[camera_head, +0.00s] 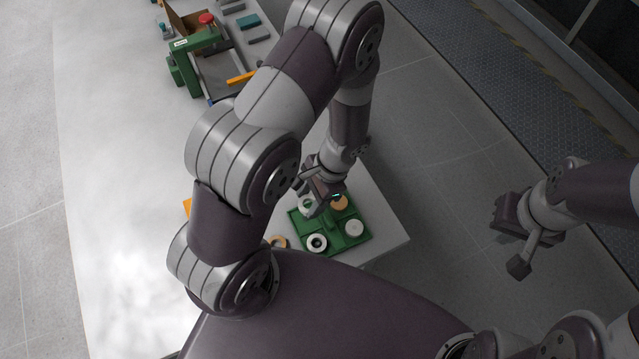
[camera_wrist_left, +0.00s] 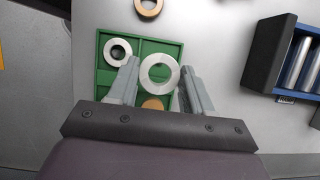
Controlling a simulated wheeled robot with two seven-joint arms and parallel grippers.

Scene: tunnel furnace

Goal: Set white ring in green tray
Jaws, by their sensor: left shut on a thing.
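The green tray (camera_head: 330,239) has compartments and stands on the light table; it also shows in the left wrist view (camera_wrist_left: 103,80). My left gripper (camera_head: 318,203) is shut on a white ring (camera_wrist_left: 146,82), with a finger on each side. The ring is over the tray's far left part in the head view (camera_head: 305,204); whether it touches the tray I cannot tell. Another white ring (camera_wrist_left: 111,50) lies in a neighbouring compartment. A white disc (camera_head: 354,228) and an orange round piece (camera_head: 341,202) fill other compartments. My right gripper (camera_head: 508,215) is off to the right, away from the table.
A tan ring (camera_wrist_left: 148,7) lies on the table outside the tray. A dark blue-walled box with metal cylinders (camera_wrist_left: 268,55) stands right of the tray in the wrist view. A green machine (camera_head: 184,65) stands at the table's far end. My left arm hides part of the table.

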